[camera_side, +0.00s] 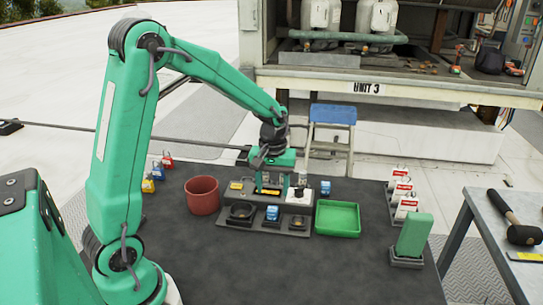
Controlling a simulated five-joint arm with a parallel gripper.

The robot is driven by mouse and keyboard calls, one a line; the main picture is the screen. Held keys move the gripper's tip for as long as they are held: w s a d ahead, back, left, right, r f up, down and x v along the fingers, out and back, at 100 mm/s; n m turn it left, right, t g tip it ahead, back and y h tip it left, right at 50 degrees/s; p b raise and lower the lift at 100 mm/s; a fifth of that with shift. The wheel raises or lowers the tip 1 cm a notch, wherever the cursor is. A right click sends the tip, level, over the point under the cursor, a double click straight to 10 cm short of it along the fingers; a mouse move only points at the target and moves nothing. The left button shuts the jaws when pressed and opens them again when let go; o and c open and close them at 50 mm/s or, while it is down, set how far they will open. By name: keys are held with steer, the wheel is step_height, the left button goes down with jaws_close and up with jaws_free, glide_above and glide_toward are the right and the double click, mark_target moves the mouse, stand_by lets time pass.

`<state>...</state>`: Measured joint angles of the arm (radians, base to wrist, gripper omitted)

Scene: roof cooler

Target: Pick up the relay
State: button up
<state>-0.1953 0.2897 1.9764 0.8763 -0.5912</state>
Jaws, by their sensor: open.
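Two small blue blocks look like relays, but I cannot tell which one the task means. One blue block (272,212) sits in the front row of the dark stepped holder (294,233). The other blue block (325,187) stands at the back right of the holder, behind the green tray. My gripper (271,185) points down over the back part of the holder, with its fingers apart. It is behind and above the front blue block and left of the back one. No held object shows between the fingers, though the detail there is small.
A red-brown round bin (202,196) stands left of the holder and an empty green tray (337,234) right of it. A green upright block (413,235) and several red-and-white tags (402,198) stand farther right. Small coloured padlocks (154,172) are at the left. The front mat is clear.

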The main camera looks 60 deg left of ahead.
mark_target(272, 209)
steer(key=shift+f, duration=1.3)
steer(key=shift+f, duration=2.6)
steer(key=c, duration=1.1)
